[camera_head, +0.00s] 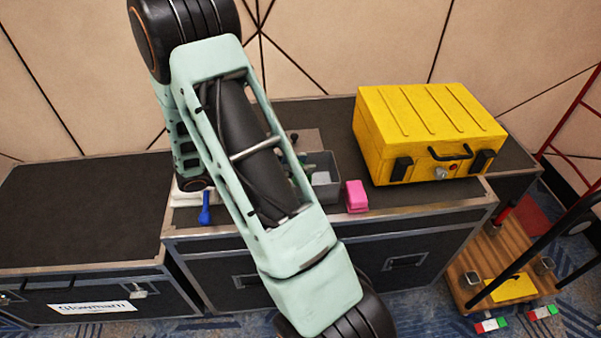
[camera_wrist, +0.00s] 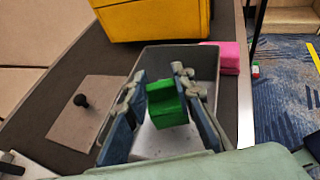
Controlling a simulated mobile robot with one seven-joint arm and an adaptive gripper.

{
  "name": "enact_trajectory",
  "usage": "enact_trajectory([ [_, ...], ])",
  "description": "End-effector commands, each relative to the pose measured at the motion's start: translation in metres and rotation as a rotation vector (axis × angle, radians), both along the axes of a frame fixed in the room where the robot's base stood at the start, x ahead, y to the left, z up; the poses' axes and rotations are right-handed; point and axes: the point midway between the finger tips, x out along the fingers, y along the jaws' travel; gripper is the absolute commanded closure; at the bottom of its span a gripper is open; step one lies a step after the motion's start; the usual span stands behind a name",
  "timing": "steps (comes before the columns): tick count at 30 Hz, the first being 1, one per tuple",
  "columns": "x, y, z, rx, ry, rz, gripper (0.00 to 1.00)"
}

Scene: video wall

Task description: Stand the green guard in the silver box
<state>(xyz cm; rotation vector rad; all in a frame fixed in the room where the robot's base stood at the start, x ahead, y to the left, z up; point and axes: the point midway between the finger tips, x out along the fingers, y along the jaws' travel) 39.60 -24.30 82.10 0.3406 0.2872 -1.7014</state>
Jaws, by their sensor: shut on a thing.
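The green guard (camera_wrist: 166,106) is a small bright green block. My gripper (camera_wrist: 162,82) is shut on it, with one finger on each side. In the wrist view the guard shows over the inside of the open grey box (camera_wrist: 212,62), which I take for the silver box. I cannot tell whether the guard touches the box's pale floor. In the head view the box (camera_head: 325,190) is partly behind my arm, and the gripper and guard are hidden.
A flat grey lid (camera_wrist: 62,112) with a black knob lies left of the box. A pink block (camera_head: 356,196) sits right beside the box. A large yellow case (camera_head: 425,130) stands close behind. A blue-handled item (camera_head: 205,210) lies near the front edge. The left black case top (camera_head: 80,210) is clear.

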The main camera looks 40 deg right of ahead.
Motion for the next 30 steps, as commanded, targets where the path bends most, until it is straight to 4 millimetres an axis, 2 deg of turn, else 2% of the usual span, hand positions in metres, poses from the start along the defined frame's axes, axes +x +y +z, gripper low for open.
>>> enact_trajectory([
  [1,0.000,0.000,-0.010,0.001,0.004,0.001,0.95],
  [5,0.000,0.000,-0.026,0.001,0.004,0.001,0.95],
  [15,0.000,0.000,-0.029,0.000,0.001,0.000,0.95],
  [16,0.000,0.000,-0.029,0.000,0.001,0.000,0.76],
  [18,0.000,0.000,-0.028,0.000,0.001,0.000,0.70],
  [28,0.000,0.000,-0.025,0.000,0.000,-0.001,0.70],
  [30,0.002,0.007,-0.023,0.000,0.000,0.002,0.70],
])
